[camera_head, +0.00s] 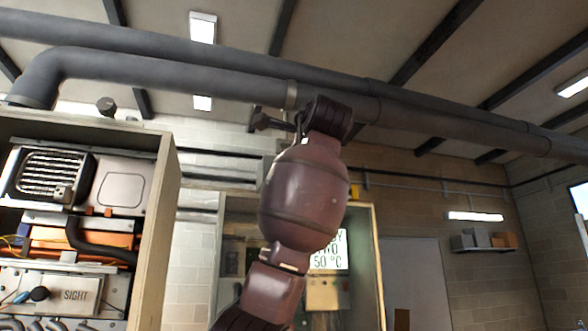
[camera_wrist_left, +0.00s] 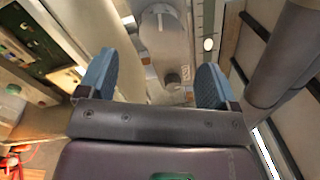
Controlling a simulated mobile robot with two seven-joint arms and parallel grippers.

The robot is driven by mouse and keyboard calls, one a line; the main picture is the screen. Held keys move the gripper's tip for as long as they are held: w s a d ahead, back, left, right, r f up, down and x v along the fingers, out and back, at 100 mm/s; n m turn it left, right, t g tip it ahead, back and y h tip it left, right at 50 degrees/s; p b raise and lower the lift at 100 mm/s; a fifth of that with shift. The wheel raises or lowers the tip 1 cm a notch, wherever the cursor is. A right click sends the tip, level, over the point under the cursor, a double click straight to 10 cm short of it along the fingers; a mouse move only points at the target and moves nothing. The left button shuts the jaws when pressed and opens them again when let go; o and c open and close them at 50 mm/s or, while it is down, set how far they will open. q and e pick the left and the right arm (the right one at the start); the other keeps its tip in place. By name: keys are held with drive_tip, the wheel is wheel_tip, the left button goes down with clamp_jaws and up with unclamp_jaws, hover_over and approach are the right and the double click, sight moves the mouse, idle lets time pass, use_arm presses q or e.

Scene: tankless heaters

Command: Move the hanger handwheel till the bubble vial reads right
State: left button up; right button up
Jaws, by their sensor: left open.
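My left gripper (camera_wrist_left: 155,78) is open in the left wrist view, its two blue fingers wide apart with nothing gripped. Beyond the fingers is a pale grey rounded body with a dark round end (camera_wrist_left: 173,85); I cannot tell what it is. In the head view a reddish-brown arm of mine rises from the bottom middle to just under the pipes and hides part of them. A dark knob-like piece (camera_head: 262,122) shows left of its top; I cannot tell whether it is the handwheel. I cannot make out the bubble vial. My right gripper is not in view.
Two grey pipes (camera_head: 200,77) cross under the ceiling. Another dark round knob (camera_head: 106,105) is below the lower pipe at left. An open heater cabinet (camera_head: 160,200) stands at left; another (camera_head: 365,260) is behind my arm. A wall shelf (camera_head: 480,248) holds boxes at right.

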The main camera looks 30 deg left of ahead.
use_arm(q)
drive_tip(key=v, duration=0.3)
drive_tip(key=shift+s+d, duration=0.1)
drive_tip(key=shift+s, duration=0.05)
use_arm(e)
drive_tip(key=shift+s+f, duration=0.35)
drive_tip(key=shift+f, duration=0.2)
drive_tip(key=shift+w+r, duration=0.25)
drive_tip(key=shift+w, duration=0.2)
use_arm(q)
drive_tip(key=shift+f, duration=0.1)
